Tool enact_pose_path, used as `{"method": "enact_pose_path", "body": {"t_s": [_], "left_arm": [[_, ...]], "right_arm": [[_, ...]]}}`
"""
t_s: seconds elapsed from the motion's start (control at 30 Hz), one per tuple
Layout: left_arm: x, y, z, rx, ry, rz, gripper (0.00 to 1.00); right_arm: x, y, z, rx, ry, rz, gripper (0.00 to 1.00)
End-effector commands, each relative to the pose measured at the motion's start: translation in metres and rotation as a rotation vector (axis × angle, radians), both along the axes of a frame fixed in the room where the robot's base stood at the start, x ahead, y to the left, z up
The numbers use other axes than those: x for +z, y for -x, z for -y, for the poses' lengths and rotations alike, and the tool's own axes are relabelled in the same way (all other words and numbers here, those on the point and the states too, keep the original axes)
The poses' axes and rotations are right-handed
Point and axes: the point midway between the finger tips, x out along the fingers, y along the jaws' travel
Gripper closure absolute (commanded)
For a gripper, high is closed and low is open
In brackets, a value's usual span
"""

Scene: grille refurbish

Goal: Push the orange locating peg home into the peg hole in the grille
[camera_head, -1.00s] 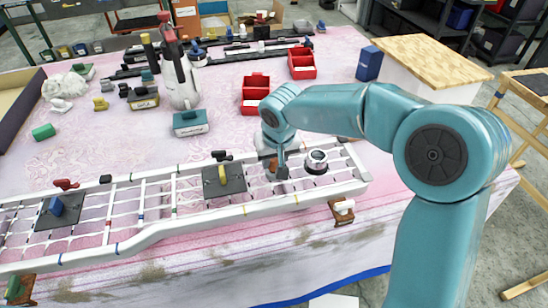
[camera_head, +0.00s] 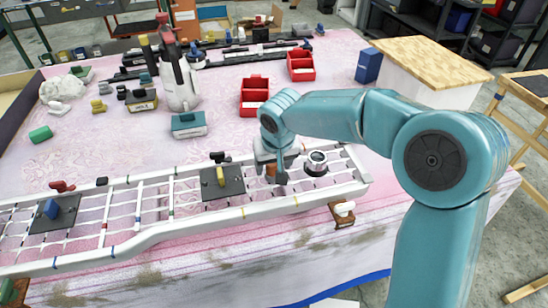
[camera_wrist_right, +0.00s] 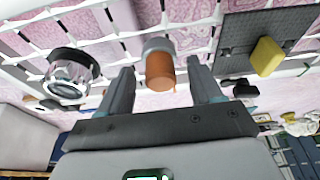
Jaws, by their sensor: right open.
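The orange locating peg (camera_head: 271,170) stands at the white grille (camera_head: 260,210), towards its right end. In the right wrist view the peg (camera_wrist_right: 160,72) shows as an orange cylinder with a grey collar at its far end. My right gripper (camera_head: 278,172) is over the grille at the peg. In the wrist view its two fingers (camera_wrist_right: 160,80) are apart, one on each side of the peg, with visible gaps. The peg hole is hidden, so I cannot tell how deep the peg sits. My left gripper is not in view.
A round black-rimmed clear part (camera_head: 316,162) sits on the grille just right of the gripper. A dark plate with a yellow handle (camera_head: 222,184) lies to its left. Red bins (camera_head: 255,95), a teal box (camera_head: 188,124) and a spray bottle (camera_head: 178,80) stand behind.

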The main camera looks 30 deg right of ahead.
Motion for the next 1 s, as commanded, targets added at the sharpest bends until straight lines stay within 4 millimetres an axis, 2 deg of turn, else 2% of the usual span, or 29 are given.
{"method": "enact_pose_path", "body": {"t_s": [0.17,0.4,0.6,0.8,1.0], "left_arm": [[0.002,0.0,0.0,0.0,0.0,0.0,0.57],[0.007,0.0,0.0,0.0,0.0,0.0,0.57],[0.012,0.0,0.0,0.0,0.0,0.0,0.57],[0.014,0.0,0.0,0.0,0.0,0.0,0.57],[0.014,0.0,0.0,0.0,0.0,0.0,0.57]], "right_arm": [[0.025,0.006,-0.002,0.0,-0.001,0.007,0.35],[0.087,0.024,-0.007,0.001,-0.002,0.009,0.35],[0.13,0.038,-0.01,0.001,-0.001,0.006,0.35],[0.152,0.045,-0.011,0.001,-0.001,0.003,0.35],[0.156,0.047,-0.011,0.0,-0.001,0.001,0.35]]}}
